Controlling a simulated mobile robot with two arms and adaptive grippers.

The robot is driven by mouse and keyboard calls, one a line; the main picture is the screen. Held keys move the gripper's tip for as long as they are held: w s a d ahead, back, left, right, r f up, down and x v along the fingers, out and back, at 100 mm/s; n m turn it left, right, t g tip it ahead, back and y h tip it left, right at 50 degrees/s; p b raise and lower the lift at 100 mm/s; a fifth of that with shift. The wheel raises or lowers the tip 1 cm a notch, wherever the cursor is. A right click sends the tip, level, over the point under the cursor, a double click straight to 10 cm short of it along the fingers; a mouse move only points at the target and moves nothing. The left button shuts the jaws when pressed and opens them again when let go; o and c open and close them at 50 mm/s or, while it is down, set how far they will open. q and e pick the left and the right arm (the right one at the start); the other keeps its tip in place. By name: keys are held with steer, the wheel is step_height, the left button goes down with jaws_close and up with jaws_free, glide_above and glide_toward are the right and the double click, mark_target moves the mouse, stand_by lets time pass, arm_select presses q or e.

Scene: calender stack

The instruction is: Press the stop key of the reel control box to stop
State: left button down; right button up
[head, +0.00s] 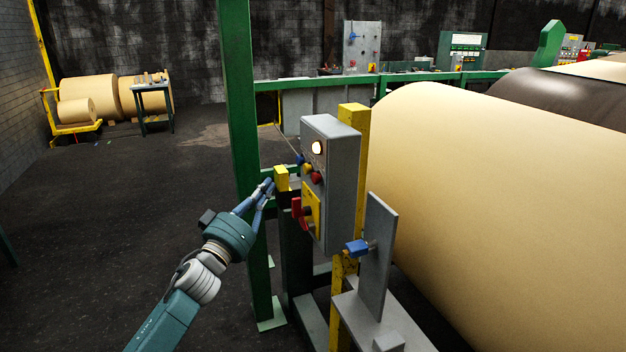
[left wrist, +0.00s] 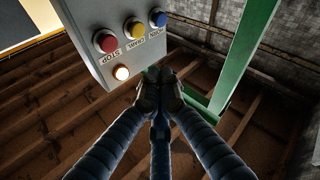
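The reel control box (head: 342,175) is a grey box on a yellow post. Its face has a lit white lamp (head: 317,148) and blue, yellow and red buttons. In the left wrist view, the red stop key (left wrist: 105,41) has an upside-down STOP label beside it and also shows in the head view (head: 316,178). My left gripper (head: 270,186) is left of the box in the head view. In the left wrist view its fingertips (left wrist: 160,80) are together and empty, beside the box's edge and apart from the red key. My right gripper is not in view.
A yellow block (head: 281,178) is by my left fingertips. A red-handled switch (head: 297,208) is low on the box. A green post (head: 240,150) stands behind my gripper. A large tan roll (head: 500,180) fills the right. The floor at left is open.

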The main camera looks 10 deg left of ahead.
mark_target(316, 178)
arm_select(q)
steer(key=w+d+b, duration=0.2)
steer(key=w+d, duration=0.3)
steer(key=d, duration=0.2)
steer(key=shift+s, duration=0.1)
stand_by(1.4)
steer(key=shift+d, duration=0.2)
steer(key=shift+w+d, duration=0.25)
